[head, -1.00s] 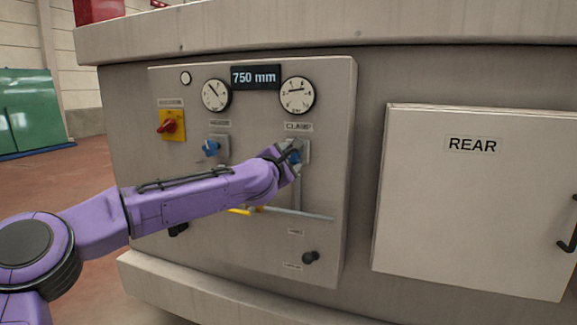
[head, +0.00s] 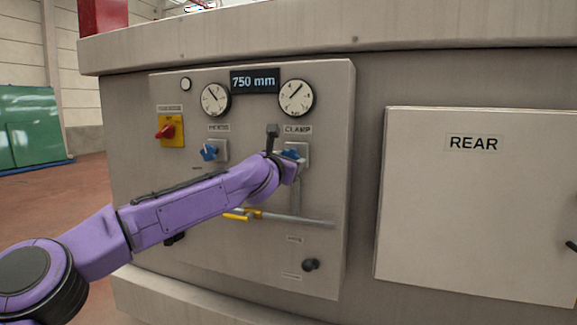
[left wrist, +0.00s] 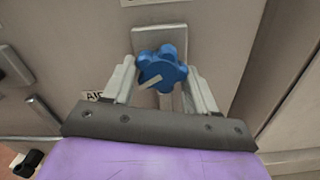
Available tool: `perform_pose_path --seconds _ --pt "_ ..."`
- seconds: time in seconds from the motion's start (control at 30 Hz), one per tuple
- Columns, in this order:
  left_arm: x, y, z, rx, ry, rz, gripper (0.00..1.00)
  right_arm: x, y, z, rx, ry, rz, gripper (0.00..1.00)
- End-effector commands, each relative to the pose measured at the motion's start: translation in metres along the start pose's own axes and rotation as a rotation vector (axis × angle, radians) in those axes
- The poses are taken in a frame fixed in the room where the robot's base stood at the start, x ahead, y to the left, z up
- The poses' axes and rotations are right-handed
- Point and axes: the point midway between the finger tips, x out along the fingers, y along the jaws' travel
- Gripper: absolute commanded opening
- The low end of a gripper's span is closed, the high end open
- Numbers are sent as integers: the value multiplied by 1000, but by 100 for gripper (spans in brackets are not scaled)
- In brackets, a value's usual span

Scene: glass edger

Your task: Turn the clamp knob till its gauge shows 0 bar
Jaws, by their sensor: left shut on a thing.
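The clamp knob (left wrist: 161,68) is blue and lobed, with a pale pointer mark aimed at the lower left in the left wrist view. In the head view only a bit of its blue (head: 290,153) shows beside my wrist, under the CLAMP label (head: 298,129). My left gripper (left wrist: 163,88) is shut on it, one finger on each side. The clamp gauge (head: 296,98) is the round white dial above; its needle slants from lower left to upper right, and its numbers are too small to read. My right gripper is not in view.
On the same panel are another blue knob (head: 209,152) with its gauge (head: 216,99), a red switch on yellow (head: 170,131), a 750 mm display (head: 254,79) and a yellow-handled lever (head: 243,213) below my arm. A REAR door (head: 480,200) stands right.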

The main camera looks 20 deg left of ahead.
Motion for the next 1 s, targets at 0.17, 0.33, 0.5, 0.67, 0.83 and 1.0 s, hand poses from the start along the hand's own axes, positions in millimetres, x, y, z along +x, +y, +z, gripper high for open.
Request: perform_pose_path --seconds 0.17,0.33,0.5,0.67,0.83,1.0 --pt "0 -1 -3 -22 4 -1 27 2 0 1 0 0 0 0" --pt "0 -2 -2 -26 5 -2 27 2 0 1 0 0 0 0" --pt "0 -2 -2 -26 5 -2 27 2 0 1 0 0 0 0" --pt "0 -2 -2 -25 4 -2 83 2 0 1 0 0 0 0" --pt "0 -1 -1 -24 2 -1 83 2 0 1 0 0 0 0" --pt "-11 -1 -3 -23 -1 -2 83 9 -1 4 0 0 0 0"
